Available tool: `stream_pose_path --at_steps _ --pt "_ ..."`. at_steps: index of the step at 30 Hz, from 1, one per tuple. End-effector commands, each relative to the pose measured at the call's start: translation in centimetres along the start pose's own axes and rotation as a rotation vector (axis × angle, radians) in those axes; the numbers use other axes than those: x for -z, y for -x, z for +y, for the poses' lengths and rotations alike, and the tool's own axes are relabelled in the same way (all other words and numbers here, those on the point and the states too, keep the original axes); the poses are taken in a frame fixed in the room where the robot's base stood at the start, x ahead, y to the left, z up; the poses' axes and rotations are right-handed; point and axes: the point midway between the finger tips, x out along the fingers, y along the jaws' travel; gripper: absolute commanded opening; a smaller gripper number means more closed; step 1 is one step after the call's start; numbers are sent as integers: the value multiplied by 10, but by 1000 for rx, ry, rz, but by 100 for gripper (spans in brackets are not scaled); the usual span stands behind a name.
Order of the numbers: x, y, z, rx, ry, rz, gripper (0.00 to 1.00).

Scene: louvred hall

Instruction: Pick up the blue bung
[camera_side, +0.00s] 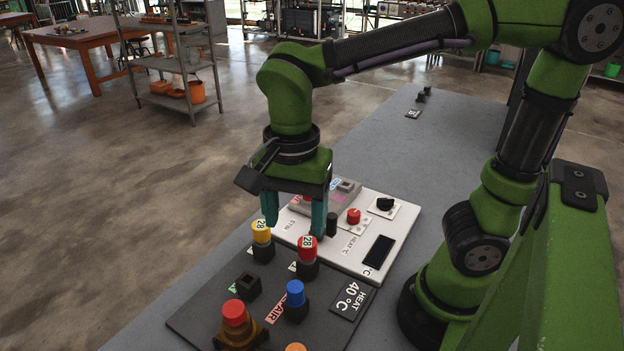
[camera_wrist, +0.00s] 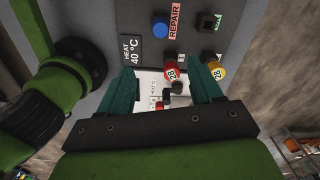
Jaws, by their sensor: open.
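The blue bung (camera_side: 295,292) stands upright in a black holder on the dark board (camera_side: 205,318), beside a pink label partly hidden in the side view. In the wrist view the blue bung (camera_wrist: 161,27) is seen from above, next to the REPAIR label. My gripper (camera_side: 294,218) is open with its teal fingers pointing down, above and behind the blue bung, near the red and yellow bungs. In the wrist view the open fingers (camera_wrist: 163,70) have the blue bung beyond their tips, with nothing held between them.
A red bung (camera_side: 307,248) and a yellow bung (camera_side: 261,231), both marked 28, stand close to my fingers. A white panel (camera_side: 400,223) with knobs lies behind. The grey table (camera_side: 440,140) is mostly clear farther back.

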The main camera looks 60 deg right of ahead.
Motion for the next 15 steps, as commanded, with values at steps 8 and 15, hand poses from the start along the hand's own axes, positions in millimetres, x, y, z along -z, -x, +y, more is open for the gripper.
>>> stream_pose_path --at_steps 8,15 --pt "0 -57 2 -7 0 1 65" --pt "-1 -100 1 -4 1 0 65"
